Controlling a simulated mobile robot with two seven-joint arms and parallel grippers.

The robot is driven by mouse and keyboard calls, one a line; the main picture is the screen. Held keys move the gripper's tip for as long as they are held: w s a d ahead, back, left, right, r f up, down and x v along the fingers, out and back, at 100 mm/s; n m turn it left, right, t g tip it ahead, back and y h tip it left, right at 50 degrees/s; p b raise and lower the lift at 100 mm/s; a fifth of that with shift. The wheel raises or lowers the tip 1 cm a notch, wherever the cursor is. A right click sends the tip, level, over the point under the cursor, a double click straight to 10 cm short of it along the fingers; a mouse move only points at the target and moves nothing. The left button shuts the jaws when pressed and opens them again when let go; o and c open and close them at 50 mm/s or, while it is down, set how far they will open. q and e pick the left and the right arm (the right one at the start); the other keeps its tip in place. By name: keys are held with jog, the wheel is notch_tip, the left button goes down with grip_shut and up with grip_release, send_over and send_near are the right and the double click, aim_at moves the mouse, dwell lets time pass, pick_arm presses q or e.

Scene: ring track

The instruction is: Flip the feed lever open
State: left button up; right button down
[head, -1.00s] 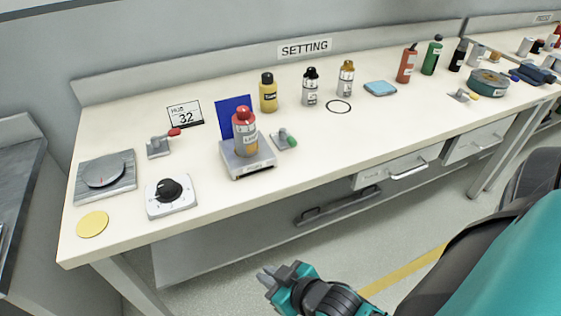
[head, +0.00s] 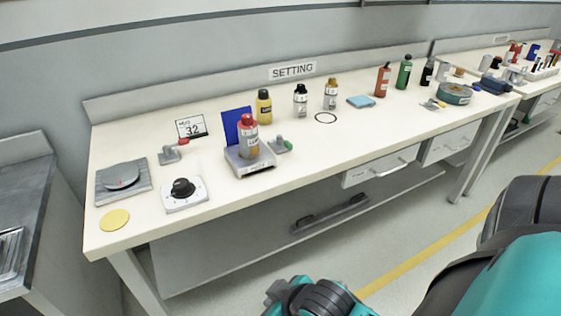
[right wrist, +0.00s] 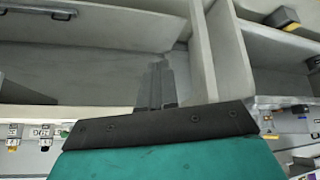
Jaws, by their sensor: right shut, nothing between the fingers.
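Several small levers on grey bases stand on the bench, and I cannot read which one is the feed lever. One lever with a red handle (head: 173,151) is at the left, beside the display card. My right gripper (head: 272,292) is low in front of the bench, apart from all levers. Its fingers (right wrist: 157,86) are shut and empty in the right wrist view. My left gripper is not in view.
The bench (head: 240,200) holds a dial box (head: 183,194), a scale (head: 250,162) with a red-capped bottle (head: 248,137), a grey plate (head: 123,181), a yellow disc (head: 114,220) and several bottles at the back. Drawers (head: 380,168) hang under its front edge.

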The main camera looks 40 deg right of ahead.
jog(key=w+d+r+h, duration=0.3)
jog(key=w+d+h, duration=0.5)
jog(key=w+d, duration=0.3)
jog(key=w+d+r+n+t+h, duration=0.2)
jog(key=w+r, duration=0.1)
jog(key=w, duration=0.2)
jog(key=w+d+r+n+t+h, duration=0.2)
jog(key=w+r+n, duration=0.1)
jog(key=w, duration=0.3)
jog(key=shift+w+d+t, duration=0.3)
jog(key=shift+d+t, duration=0.1)
jog(key=shift+r, duration=0.1)
